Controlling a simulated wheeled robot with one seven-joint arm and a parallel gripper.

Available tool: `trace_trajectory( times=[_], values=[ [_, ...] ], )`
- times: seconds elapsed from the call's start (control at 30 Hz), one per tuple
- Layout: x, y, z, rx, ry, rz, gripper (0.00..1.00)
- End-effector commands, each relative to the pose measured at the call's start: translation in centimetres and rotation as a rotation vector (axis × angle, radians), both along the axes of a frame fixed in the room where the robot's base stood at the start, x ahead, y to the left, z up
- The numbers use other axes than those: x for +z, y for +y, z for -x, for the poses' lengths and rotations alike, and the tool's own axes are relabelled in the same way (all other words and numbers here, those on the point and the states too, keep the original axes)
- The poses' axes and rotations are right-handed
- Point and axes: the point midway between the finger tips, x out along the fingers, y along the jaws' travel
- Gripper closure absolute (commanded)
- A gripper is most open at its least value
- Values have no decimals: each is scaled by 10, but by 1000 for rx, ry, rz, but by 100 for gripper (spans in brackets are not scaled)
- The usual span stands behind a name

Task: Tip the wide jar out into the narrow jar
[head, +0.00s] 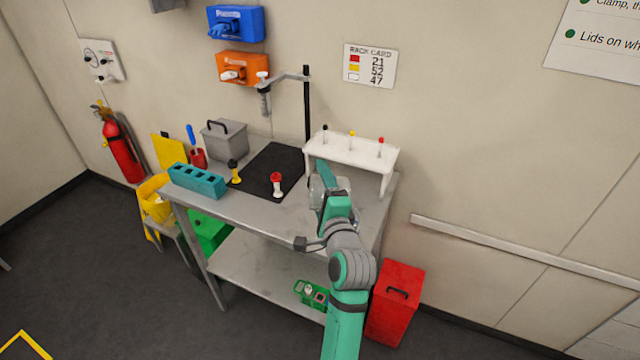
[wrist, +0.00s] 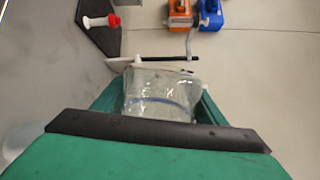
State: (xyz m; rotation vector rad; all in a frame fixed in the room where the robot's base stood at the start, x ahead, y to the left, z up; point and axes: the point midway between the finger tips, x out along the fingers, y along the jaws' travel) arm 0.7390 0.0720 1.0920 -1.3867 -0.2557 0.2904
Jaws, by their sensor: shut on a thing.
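My gripper (head: 322,192) is over the right part of the metal bench, in front of the white rack. In the wrist view, its jaws (wrist: 160,92) are shut on a wide clear jar (wrist: 158,108) with a blue line around it. The jar shows only as a greyish shape beside the gripper in the head view, so its tilt and contents cannot be told. I cannot pick out the narrow jar for certain. A small red-topped white item (head: 277,184) stands on the black mat and shows in the wrist view (wrist: 100,22).
The black mat (head: 262,160) carries a clamp stand (head: 307,110) and a yellow-and-black item (head: 234,172). A teal block (head: 196,180) lies at the bench's left. The white rack (head: 352,150) stands close behind my gripper. A red box (head: 396,300) is on the floor.

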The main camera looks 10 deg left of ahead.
Motion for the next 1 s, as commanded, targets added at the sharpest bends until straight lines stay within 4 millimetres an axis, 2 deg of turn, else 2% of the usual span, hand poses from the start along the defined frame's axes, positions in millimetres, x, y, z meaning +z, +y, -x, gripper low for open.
trace_trajectory(
  times=[0.47, 0.77, 1.0],
  values=[
    [2, 4, 0, 4, -5, 17, 66],
    [10, 9, 2, 1, -32, 144, 66],
    [7, 11, 3, -1, -58, 271, 66]
  ],
)
